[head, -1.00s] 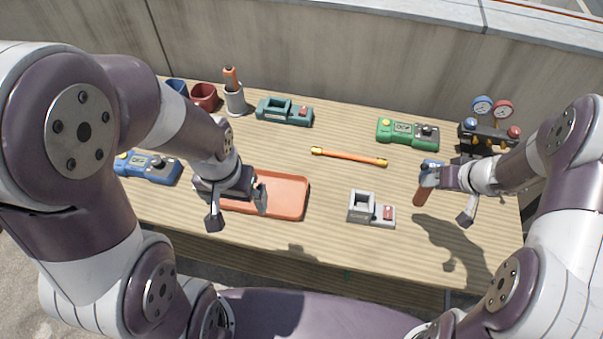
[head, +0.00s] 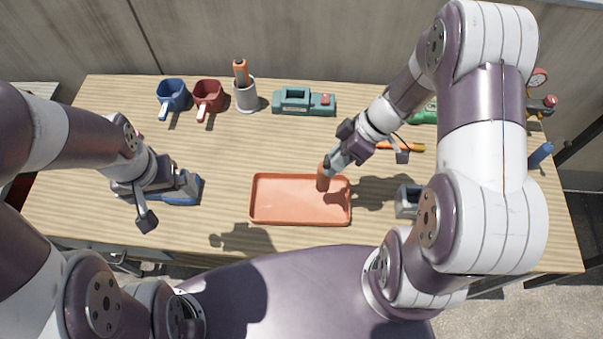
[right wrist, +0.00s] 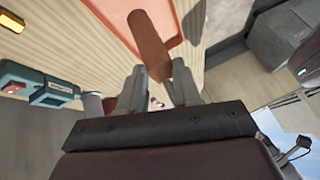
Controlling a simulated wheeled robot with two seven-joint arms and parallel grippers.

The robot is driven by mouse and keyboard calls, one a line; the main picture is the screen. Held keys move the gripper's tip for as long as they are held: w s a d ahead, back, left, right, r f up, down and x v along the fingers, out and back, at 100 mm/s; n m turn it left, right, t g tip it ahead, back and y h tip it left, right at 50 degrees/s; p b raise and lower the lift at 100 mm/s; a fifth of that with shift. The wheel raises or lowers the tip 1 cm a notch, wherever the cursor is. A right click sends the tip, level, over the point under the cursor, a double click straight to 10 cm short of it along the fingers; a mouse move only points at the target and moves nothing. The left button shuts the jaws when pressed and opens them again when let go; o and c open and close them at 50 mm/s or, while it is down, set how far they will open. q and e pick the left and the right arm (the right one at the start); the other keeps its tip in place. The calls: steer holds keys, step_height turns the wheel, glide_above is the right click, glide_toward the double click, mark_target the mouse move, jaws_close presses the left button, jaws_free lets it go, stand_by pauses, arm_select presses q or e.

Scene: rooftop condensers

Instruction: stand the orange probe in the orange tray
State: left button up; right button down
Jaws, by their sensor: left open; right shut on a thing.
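The orange probe (head: 323,177), a rust-orange rod, is in my right gripper (head: 336,160), which is shut on its upper part. It points down, roughly upright, over the right part of the orange tray (head: 265,217). I cannot tell whether its lower end touches the tray floor. In the right wrist view the probe (right wrist: 150,40) extends from between the fingers (right wrist: 160,88) towards the tray (right wrist: 184,10). The tray is otherwise empty. My left gripper (head: 168,200) is open and empty at the left, over a blue meter (head: 183,191) that it partly hides.
A blue mug (head: 172,93), a red mug (head: 208,95), a white cup (head: 246,97) holding an orange-tipped item, and a teal device (head: 303,101) line the back. A grey device (head: 405,203) sits right of the tray. My right arm hides much of the right side.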

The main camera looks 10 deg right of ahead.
mark_target(323, 183)
arm_select(q)
steer(key=shift+w+a+r+p, duration=0.25)
steer(key=shift+w+r+p, duration=0.05)
steer(key=shift+r+p, duration=0.3)
arm_select(e)
steer(key=w+a+f, duration=0.2)
steer(key=a+f, duration=0.3)
steer(key=f, duration=0.2)
steer(key=shift+a+f, duration=0.2)
steer(key=shift+f+b, duration=0.15)
steer(key=shift+b, duration=0.2)
steer(key=c, duration=0.9)
jaws_free()
arm_select(q)
steer(key=shift+f, duration=0.15)
arm_select(e)
steer(key=shift+o, duration=0.6)
